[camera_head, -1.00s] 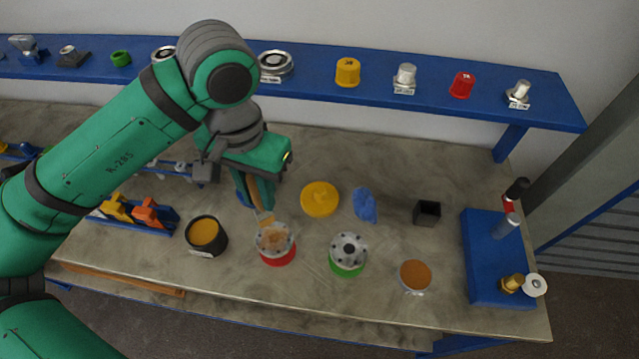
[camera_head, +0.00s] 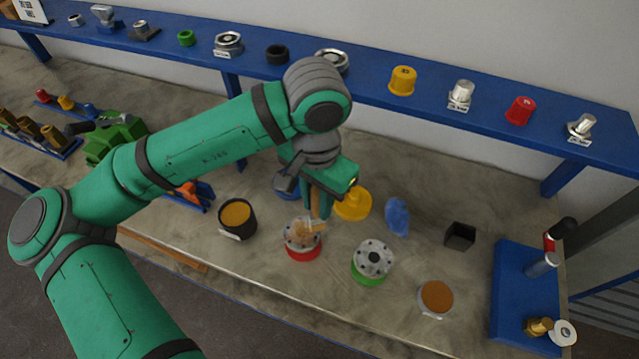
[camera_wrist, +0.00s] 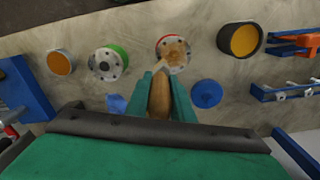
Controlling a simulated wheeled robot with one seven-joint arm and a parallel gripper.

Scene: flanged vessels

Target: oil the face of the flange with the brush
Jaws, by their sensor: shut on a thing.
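My gripper (camera_head: 320,205) is shut on the wooden handle of the brush (camera_wrist: 160,95), which points down and away from the jaws. The brush's bristle end (camera_head: 313,226) is at the face of the red-based flange (camera_head: 303,250); touching or just above I cannot tell. That flange's face has brownish-orange patches over grey metal, also seen in the wrist view (camera_wrist: 173,50). A second flange (camera_head: 373,260) with a green base stands to its right, its face bare grey with bolt holes. A black pot of amber liquid (camera_head: 237,218) stands to the left.
A yellow disc with a knob (camera_head: 353,205), a blue cloth-like lump (camera_head: 397,217), a black open box (camera_head: 460,236) and a dish of brown stuff (camera_head: 435,298) stand around. A blue shelf (camera_head: 430,92) runs along the back. A blue stand (camera_head: 520,290) is at the right.

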